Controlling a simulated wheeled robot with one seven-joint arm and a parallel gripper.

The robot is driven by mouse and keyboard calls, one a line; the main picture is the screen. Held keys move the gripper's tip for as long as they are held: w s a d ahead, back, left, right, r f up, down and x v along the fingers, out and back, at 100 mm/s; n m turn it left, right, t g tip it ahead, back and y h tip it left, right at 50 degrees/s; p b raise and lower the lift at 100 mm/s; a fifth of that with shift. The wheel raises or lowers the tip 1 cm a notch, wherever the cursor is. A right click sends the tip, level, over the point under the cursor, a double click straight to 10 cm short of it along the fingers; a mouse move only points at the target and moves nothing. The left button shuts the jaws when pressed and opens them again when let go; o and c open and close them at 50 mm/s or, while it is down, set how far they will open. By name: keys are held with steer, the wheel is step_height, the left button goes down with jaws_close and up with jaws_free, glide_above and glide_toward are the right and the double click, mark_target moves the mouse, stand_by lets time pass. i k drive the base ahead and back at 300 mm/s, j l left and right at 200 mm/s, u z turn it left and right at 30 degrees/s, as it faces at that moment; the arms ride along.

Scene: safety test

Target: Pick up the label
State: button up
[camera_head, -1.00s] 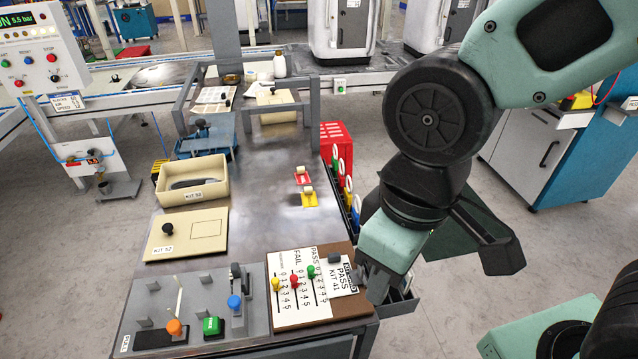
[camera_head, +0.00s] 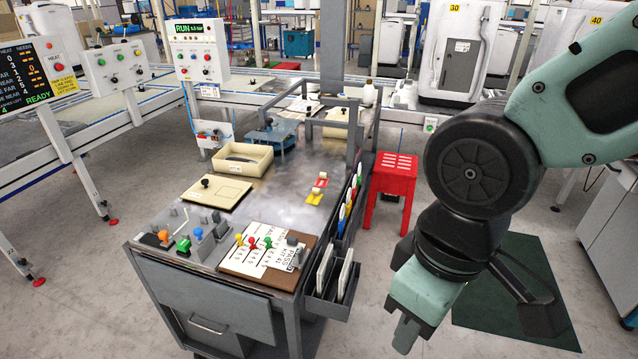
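A brown board (camera_head: 240,266) at the table's front right carries a white printed sheet (camera_head: 262,258) with coloured pegs. A white piece with large "PASS" lettering (camera_head: 287,256) lies at the board's right side; its small print is unreadable. I cannot tell for certain whether it is the label. A red tag (camera_head: 320,182) and a yellow tag (camera_head: 314,197) lie farther back on the table. My gripper (camera_head: 412,334) points down, to the right of the table and clear of the board. Its fingertips are small and dark, so I cannot tell whether they are apart or hold anything.
A grey rack (camera_head: 330,300) with upright white panels hangs on the table's right side, between board and gripper. A red stool (camera_head: 392,185) stands behind. A beige tray (camera_head: 243,158) and flat beige panel (camera_head: 217,191) lie on the table.

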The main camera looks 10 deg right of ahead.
mark_target(322, 181)
steer(key=i+l+u, duration=0.15)
steer(key=l+u, duration=0.2)
steer(key=l, duration=0.4)
steer(key=i+l+u, duration=0.1)
steer(key=l+u, duration=0.2)
steer(key=l, duration=0.4)
steer(key=i+l+u, duration=0.4)
steer(key=l, duration=0.25)
steer(key=i+l+u, duration=0.3)
steer(key=i, duration=0.25)
steer(key=i+l, duration=0.3)
steer(key=j+u, duration=0.05)
